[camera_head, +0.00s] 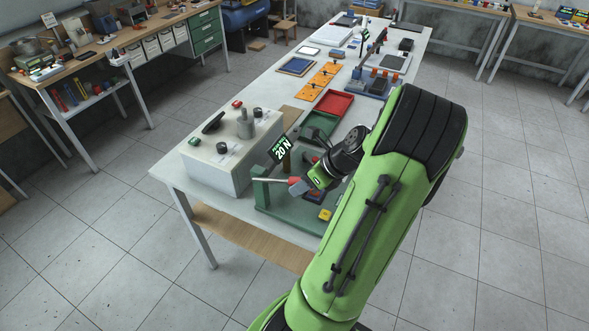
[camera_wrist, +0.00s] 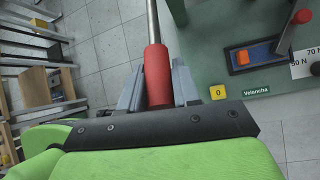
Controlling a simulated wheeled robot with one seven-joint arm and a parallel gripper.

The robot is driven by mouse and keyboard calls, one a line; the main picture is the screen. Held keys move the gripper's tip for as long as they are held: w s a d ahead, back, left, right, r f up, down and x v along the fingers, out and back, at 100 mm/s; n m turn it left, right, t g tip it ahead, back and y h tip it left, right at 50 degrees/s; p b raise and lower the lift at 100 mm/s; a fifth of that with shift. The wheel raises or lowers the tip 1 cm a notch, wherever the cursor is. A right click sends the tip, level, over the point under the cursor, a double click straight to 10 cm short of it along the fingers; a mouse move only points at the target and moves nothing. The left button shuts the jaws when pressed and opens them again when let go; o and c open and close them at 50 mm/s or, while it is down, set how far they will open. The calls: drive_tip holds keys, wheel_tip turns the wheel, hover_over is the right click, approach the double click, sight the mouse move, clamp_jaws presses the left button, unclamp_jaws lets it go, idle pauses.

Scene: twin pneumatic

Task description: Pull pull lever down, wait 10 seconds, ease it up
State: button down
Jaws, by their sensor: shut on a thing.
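The pull lever (camera_wrist: 153,25) is a metal rod with a red grip (camera_wrist: 157,75). In the wrist view the red grip lies between the two grey fingers of my gripper (camera_wrist: 157,90), which is shut on it. In the head view the lever's red part (camera_head: 292,181) shows beside my gripper (camera_head: 300,186), at the front of the green lever stand (camera_head: 262,198). A display above the stand reads 20 N (camera_head: 282,150). The lower end of the grip is hidden behind my gripper's dark bar in the wrist view.
A grey-white box with knobs (camera_head: 207,168) stands left of the lever stand. An orange rocker switch (camera_wrist: 243,57) and a "Velancha" label (camera_wrist: 256,91) are on the green panel. Red (camera_head: 334,103) and green trays lie behind. Open floor lies left of the table (camera_head: 180,182).

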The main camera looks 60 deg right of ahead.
wheel_tip(320, 180, down, 6)
drive_tip(key=s+t, duration=0.1)
drive_tip(key=t, duration=0.3)
drive_tip(key=shift+f+y+b, duration=0.25)
drive_tip(key=shift+y+b, duration=0.05)
drive_tip(key=shift+b, duration=0.05)
drive_tip(key=shift+s, duration=0.1)
drive_tip(key=c, duration=0.9)
unclamp_jaws()
drive_tip(key=p+v, duration=0.2)
drive_tip(key=v, duration=1.4)
drive_tip(key=shift+f, duration=0.2)
